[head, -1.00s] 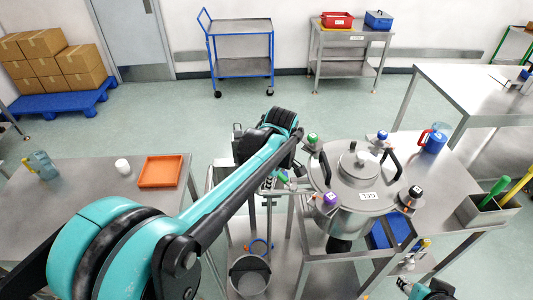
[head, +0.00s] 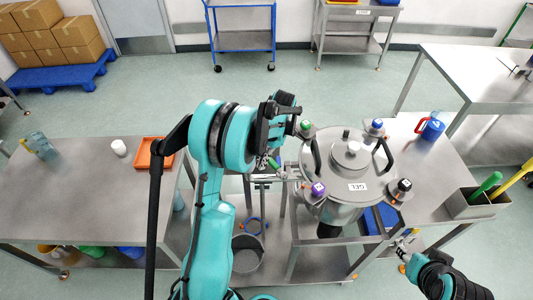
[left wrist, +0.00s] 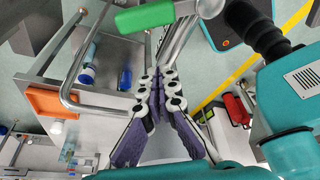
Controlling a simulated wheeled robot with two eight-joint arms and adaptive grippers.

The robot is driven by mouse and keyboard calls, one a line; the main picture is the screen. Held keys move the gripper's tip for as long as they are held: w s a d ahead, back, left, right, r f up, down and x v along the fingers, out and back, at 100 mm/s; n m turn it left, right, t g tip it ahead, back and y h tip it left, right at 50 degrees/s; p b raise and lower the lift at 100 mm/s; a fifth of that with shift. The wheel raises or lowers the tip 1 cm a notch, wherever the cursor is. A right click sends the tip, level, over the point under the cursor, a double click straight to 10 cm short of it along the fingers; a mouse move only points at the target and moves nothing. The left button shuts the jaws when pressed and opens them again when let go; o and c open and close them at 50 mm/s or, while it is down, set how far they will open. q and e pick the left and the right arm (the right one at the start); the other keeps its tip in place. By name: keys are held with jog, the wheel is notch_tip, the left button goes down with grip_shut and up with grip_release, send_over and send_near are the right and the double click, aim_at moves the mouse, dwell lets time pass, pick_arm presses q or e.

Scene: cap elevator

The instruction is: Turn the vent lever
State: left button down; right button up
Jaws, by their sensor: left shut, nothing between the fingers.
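The vent lever has a green handle (head: 273,163) on the left side of the steel pot (head: 338,206). In the left wrist view the green handle (left wrist: 145,17) lies at the top, on a metal rod, beyond my fingertips. My left gripper (left wrist: 158,92) is shut and empty, its purple-padded fingers together and apart from the handle. In the head view my left wrist hangs just left of the pot, and its fingers are mostly hidden near the lever. My right gripper (head: 402,246) is at the lower right, below the pot; its jaws are too small to read.
Colored knobs, such as a purple one (head: 317,188) and a green one (head: 306,126), ring the pot lid. A grey bucket (head: 248,256) stands below left. The left table holds an orange tray (head: 148,160) and a white cup (head: 119,147). A red-handled blue jug (head: 432,129) stands at right.

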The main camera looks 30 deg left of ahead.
aim_at(269, 162)
pick_arm(q)
jog(key=w+f, duration=0.1)
jog(key=w+d+f, duration=0.1)
jog(key=w, duration=0.1)
jog(key=shift+d+f, duration=0.1)
jog(key=shift+d, duration=0.1)
jog(key=shift+a, duration=0.1)
dwell(0.3)
